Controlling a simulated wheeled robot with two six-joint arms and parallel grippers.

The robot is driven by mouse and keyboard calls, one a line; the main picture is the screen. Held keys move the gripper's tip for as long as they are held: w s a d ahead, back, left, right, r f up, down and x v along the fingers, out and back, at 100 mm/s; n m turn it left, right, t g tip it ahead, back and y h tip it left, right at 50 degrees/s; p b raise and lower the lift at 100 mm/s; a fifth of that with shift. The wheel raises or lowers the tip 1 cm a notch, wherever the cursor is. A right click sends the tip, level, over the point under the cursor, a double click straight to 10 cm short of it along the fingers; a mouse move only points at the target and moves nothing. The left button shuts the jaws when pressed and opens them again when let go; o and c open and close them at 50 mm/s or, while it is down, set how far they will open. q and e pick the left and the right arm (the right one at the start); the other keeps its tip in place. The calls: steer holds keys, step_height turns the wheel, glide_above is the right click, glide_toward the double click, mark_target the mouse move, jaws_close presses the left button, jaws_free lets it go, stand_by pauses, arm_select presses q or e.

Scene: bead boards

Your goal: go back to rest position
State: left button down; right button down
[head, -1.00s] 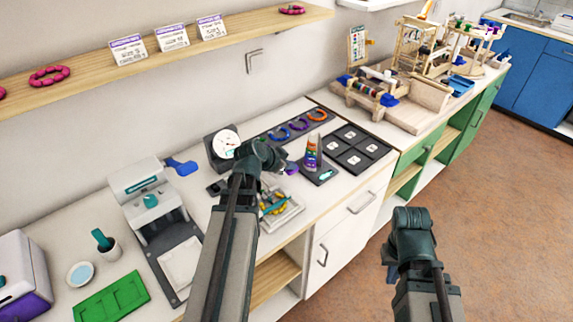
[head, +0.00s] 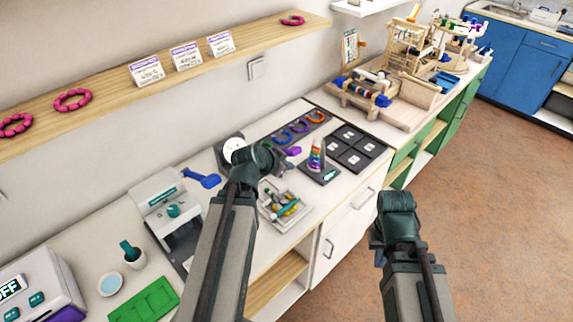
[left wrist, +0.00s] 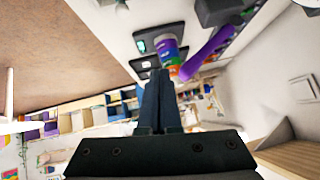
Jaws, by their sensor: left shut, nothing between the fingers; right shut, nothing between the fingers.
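My left arm reaches over the counter in the head view, and its wrist covers part of the work area. My left gripper shows in the left wrist view (left wrist: 160,82) with its two dark fingers together and nothing between them. My right arm is at the lower right of the head view, held over the floor in front of the cabinets. The fingers of my right gripper (head: 377,250) show only partly, as a small dark shape beside the wrist, and hold nothing that I can see.
The counter holds a tray of beads (head: 285,212), a striped cone (head: 317,157), a black four-square board (head: 355,147), a grey press (head: 165,207) and a green board (head: 145,301). A shelf (head: 215,62) runs along the wall above. The brown floor at right is clear.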

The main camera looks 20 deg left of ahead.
stand_by(0.3)
arm_select(q)
steer(key=s+d+f+g+y, duration=0.1)
steer(key=s+d+f+g, duration=0.2)
steer(key=s+d, duration=0.5)
steer(key=s+d+f+n+g+y, duration=0.1)
steer(key=s+d+g, duration=0.5)
steer(key=d, duration=0.7)
step_height(320, 180, down, 3)
steer(key=shift+s+r+n+y, duration=0.25)
steer(key=shift+s+y, duration=0.45)
steer(key=shift+s, duration=0.35)
stand_by(0.7)
